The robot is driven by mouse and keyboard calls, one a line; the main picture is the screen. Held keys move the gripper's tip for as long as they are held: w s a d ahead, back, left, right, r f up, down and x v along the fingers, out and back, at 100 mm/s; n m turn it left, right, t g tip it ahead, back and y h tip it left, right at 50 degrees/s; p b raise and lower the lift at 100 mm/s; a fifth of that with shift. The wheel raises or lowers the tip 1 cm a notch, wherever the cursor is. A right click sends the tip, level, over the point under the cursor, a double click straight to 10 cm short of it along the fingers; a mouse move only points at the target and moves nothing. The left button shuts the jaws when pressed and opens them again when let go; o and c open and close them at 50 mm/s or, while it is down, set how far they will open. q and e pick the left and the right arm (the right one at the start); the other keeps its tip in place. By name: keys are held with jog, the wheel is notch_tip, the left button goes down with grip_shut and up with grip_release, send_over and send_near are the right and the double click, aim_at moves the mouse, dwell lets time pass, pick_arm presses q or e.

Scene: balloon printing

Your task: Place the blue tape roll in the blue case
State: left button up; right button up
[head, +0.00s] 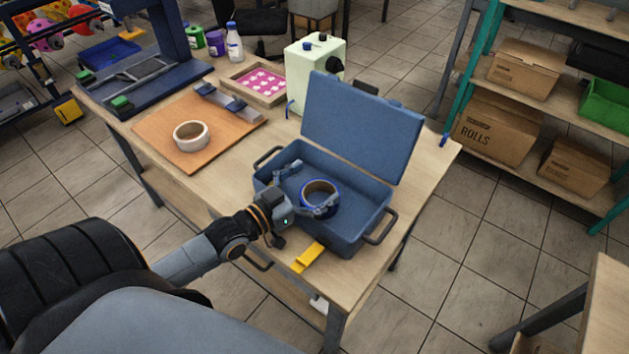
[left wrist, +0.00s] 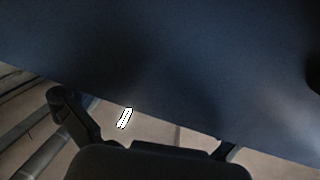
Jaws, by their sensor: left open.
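The blue tape roll (head: 322,183) is inside the open blue case (head: 362,236), near the middle of its tray. It appears to lie flat on the case floor, though contact is partly hidden. My left gripper (head: 312,186) reaches over the case's near wall with its fingers spread. One finger overlaps the roll's near edge in the picture; I cannot tell if they touch. In the left wrist view, dark blue surface (left wrist: 160,60) fills the top, likely the case, and the roll is not seen. My right gripper is not in view.
The case lid (head: 362,125) stands raised at the back. A white tape roll (head: 191,136) lies on an orange-brown board (head: 150,128). A yellow tool (head: 308,257) lies by the table's front edge. A pale green machine (head: 314,65) and a pink-patterned tray (head: 258,83) stand behind.

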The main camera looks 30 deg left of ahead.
pick_arm(q)
jog(key=shift+s+f, duration=0.2)
jog(key=shift+f, duration=0.7)
jog(key=shift+w+d+r+p, duration=0.15)
jog(key=shift+r+p, duration=0.15)
jog(key=shift+r, duration=0.3)
jog(key=shift+s+a+f, duration=0.15)
jog(key=shift+s+a, duration=0.05)
jog(key=shift+s, duration=0.1)
jog(key=r+v, duration=0.1)
jog(key=v, duration=1)
jog(key=shift+r+b, duration=0.15)
jog(key=shift+b, duration=0.15)
jog(key=shift+a, duration=0.1)
jog(key=shift+s, duration=0.1)
